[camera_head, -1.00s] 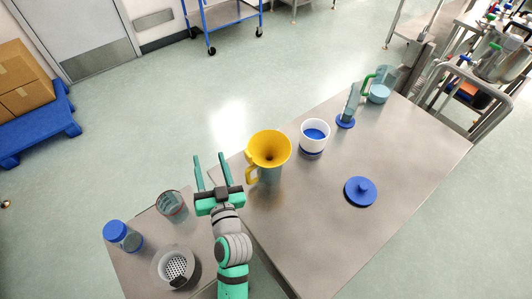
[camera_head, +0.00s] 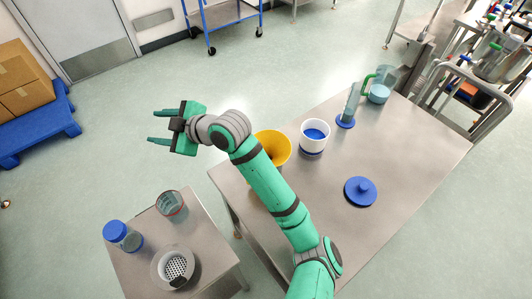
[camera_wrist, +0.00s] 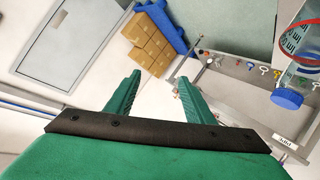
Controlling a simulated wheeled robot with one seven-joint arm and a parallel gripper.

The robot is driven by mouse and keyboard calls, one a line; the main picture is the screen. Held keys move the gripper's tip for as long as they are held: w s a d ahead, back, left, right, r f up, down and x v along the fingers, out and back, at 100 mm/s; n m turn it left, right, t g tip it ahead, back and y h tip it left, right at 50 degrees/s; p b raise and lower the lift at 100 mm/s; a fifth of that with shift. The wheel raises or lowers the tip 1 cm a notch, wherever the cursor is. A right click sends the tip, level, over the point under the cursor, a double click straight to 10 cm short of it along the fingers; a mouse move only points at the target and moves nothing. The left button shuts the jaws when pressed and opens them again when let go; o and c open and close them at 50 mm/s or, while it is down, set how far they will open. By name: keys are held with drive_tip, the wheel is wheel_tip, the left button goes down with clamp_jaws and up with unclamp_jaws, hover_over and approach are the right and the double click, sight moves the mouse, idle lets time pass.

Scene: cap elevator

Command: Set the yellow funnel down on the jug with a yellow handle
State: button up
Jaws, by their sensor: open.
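The yellow funnel (camera_head: 275,143) is on the big steel table, left of the white container, with its wide mouth facing up. My arm crosses in front of it and hides its lower part. The jug with the yellow handle cannot be made out now; an earlier frame shows a clear body and a yellow handle directly under the funnel. My gripper (camera_head: 153,127) is open and empty, up and to the left of the funnel, over the floor. In the wrist view its two spread fingers (camera_wrist: 157,88) have nothing between them.
A white container with blue contents (camera_head: 314,137), a blue lid (camera_head: 361,191) and a green-handled jug (camera_head: 380,86) stand on the big table (camera_head: 405,150). The small table holds a blue-capped jar (camera_head: 122,235), a clear beaker (camera_head: 169,204) and a strainer (camera_head: 173,267).

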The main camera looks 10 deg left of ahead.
drive_tip(key=d+f+n+g+h, duration=0.1)
drive_tip(key=d+n+h, duration=0.1)
drive_tip(key=d+h, duration=0.2)
drive_tip(key=w+d+f+n+g+h, duration=0.1)
drive_tip(key=d+h, duration=0.3)
drive_tip(key=d, duration=0.7)
drive_tip(key=d+f+n+g+h, duration=0.1)
drive_tip(key=d+h, duration=0.3)
drive_tip(key=d, duration=0.4)
drive_tip(key=shift+w+d+f+n, duration=0.25)
drive_tip(key=shift+f+n, duration=0.4)
drive_tip(key=shift+n, duration=0.15)
drive_tip(key=shift+d+f, duration=0.1)
drive_tip(key=shift+d, duration=0.2)
drive_tip(key=shift+h, duration=0.3)
drive_tip(key=f, duration=1)
drive_tip(key=shift+w+a+f, duration=0.25)
drive_tip(key=shift+w+a, duration=0.05)
drive_tip(key=shift+w, duration=0.05)
clamp_jaws()
